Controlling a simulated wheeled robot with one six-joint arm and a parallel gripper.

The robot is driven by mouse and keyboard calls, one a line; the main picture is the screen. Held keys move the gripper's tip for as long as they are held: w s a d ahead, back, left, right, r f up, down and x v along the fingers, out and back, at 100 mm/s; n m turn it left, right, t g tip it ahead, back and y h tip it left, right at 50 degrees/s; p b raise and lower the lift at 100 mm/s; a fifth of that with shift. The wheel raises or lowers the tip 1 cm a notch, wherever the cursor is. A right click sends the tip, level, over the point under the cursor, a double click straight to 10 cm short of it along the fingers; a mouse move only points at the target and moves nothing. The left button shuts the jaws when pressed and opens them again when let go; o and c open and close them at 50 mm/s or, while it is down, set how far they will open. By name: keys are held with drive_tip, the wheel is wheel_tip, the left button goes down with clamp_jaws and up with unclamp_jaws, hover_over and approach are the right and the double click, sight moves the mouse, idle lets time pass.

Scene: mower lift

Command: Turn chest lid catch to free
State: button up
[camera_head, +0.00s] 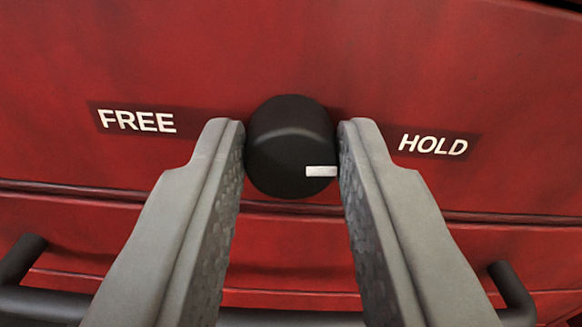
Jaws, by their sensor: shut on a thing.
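The chest lid catch is a round black knob (288,150) in the middle of the camera_head view, on the red chest front. A white mark (321,171) on the knob points right, toward the HOLD side and slightly down. A FREE label (137,121) is left of the knob and a HOLD label (433,144) is right of it. My gripper (291,150) has one grey finger on each side of the knob, shut on it. The fingers partly cover the knob's left and right edges.
The red chest front (290,45) fills the view. A dark seam (105,194) runs across it below the knob. A black bar handle (40,300) crosses the bottom, behind and below my fingers, with bent ends at left and right.

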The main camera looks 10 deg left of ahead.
drive_tip(key=n, duration=0.8)
drive_tip(key=shift+a+f+n, duration=0.1)
drive_tip(key=shift+n, duration=0.2)
drive_tip(key=n, duration=0.4)
drive_tip(key=shift+n, duration=0.3)
drive_tip(key=shift+f+n, duration=0.15)
drive_tip(key=shift+n, duration=1.55)
drive_tip(key=o, duration=1)
drive_tip(key=shift+s, duration=0.1)
drive_tip(key=v, duration=1.7)
